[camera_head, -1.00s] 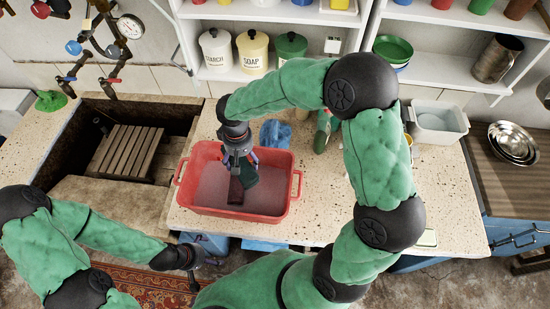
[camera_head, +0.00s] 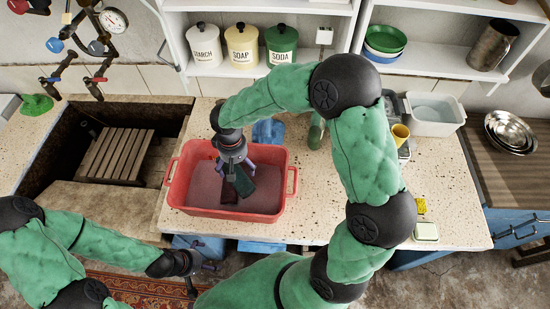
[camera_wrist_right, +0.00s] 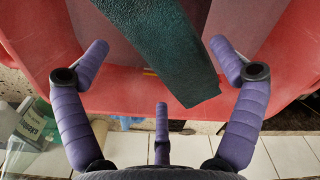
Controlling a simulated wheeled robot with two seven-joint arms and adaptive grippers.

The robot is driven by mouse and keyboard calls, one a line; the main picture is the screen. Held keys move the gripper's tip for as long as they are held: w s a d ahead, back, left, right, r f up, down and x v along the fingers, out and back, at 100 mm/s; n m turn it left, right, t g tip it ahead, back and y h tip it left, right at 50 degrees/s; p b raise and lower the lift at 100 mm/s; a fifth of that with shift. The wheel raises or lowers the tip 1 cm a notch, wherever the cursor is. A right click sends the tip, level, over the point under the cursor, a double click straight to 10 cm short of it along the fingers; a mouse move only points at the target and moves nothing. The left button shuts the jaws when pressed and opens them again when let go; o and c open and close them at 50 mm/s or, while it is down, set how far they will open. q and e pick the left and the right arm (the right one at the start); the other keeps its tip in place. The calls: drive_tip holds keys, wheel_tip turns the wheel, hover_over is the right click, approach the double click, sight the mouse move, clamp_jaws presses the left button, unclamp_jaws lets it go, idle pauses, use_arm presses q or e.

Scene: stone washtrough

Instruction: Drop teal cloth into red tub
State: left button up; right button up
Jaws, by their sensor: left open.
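The teal cloth (camera_head: 244,184) is a dark green-blue strip at the red tub (camera_head: 225,211), below my right gripper (camera_head: 236,168). Whether it rests on the tub's contents or hangs just above them I cannot tell. In the right wrist view the cloth (camera_wrist_right: 160,45) runs down from the top edge, its free end in front of the tub's red wall (camera_wrist_right: 130,95). My right gripper's purple fingers (camera_wrist_right: 160,62) are spread wide on either side of the cloth, not closed on it. My left gripper (camera_head: 196,267) is open and empty, low in front of the counter.
A blue cloth (camera_head: 268,131) lies behind the tub. The sunken trough with a wooden slatted rack (camera_head: 118,155) is at the left. Canisters (camera_head: 242,48) line the shelf above.

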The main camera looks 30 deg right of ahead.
sight(238, 169)
idle(0.3)
wheel_tip(238, 169, up, 12)
idle(0.6)
idle(0.4)
